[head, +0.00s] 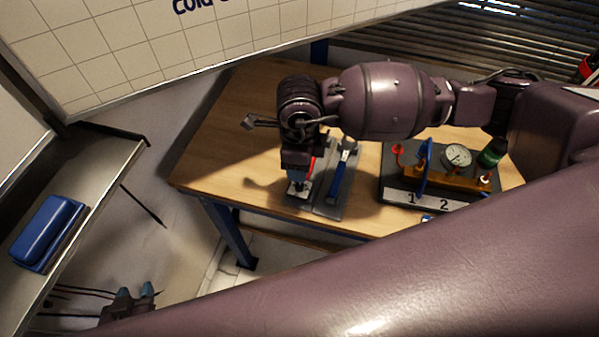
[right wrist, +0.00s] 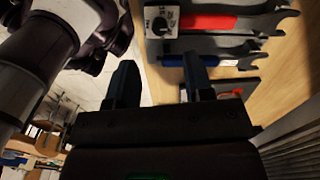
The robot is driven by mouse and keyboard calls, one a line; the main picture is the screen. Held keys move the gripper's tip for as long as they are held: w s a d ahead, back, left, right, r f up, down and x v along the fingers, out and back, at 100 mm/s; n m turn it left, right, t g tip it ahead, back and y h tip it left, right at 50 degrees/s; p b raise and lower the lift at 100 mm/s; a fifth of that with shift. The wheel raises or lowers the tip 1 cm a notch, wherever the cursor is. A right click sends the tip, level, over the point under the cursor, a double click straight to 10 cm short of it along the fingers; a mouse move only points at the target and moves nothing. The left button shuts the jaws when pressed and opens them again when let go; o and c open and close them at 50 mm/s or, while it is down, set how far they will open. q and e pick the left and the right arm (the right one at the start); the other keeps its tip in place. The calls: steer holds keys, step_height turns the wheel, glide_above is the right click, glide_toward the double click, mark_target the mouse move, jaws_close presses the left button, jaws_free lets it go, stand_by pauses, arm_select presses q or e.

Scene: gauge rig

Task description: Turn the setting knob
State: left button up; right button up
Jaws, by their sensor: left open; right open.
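A small dark knob on a white marked plate (right wrist: 161,21) shows at the top of the right wrist view, at the end of a dark tool holder. The plate also shows in the head view (head: 299,189), at the table's front edge, partly covered by my right gripper. My right gripper (head: 298,176) points down over this end of the holder, open. In the right wrist view its fingers (right wrist: 161,78) are apart with nothing between them, and the knob lies beyond their tips. My left gripper (head: 136,292) is low at the left, off the table, open and empty.
The holder carries a red-handled tool (right wrist: 208,23) and a blue-handled tool (head: 340,180). To the right stands a gauge rig (head: 400,191) with a dial gauge (head: 457,156), a blue lever and a green cap. A blue case (head: 47,232) lies on a shelf at left. The table's left part is clear.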

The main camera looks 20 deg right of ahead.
step_height(320, 180, up, 3)
stand_by(0.3)
stand_by(0.4)
